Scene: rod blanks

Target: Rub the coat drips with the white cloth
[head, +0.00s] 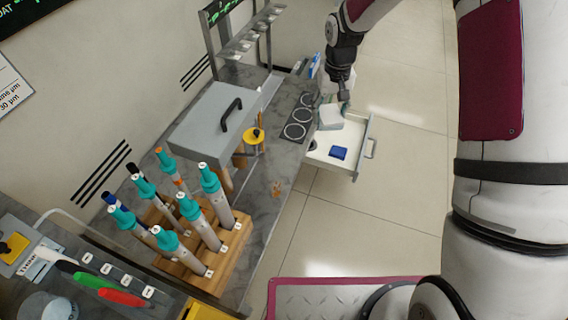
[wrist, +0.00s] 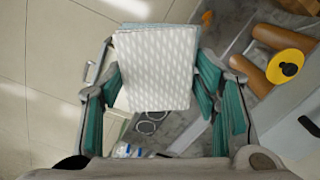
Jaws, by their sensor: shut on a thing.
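The white cloth (head: 331,117) is a folded, patterned pad held in my gripper (head: 341,98), over the open drawer in the head view. In the wrist view the cloth (wrist: 156,70) fills the space between the teal finger pads of my gripper (wrist: 160,90), which is shut on it. An orange-brown patch of coat drips (head: 277,188) lies on the grey counter, in front of the cloth and apart from it. A small orange spot (wrist: 206,17) near the top of the wrist view looks like the same drips.
A grey lidded box (head: 212,122), a yellow-topped part (head: 254,136) and a wooden rack (head: 228,250) of teal-capped rods stand on the counter. Dark rings (head: 295,131) lie beside the drawer.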

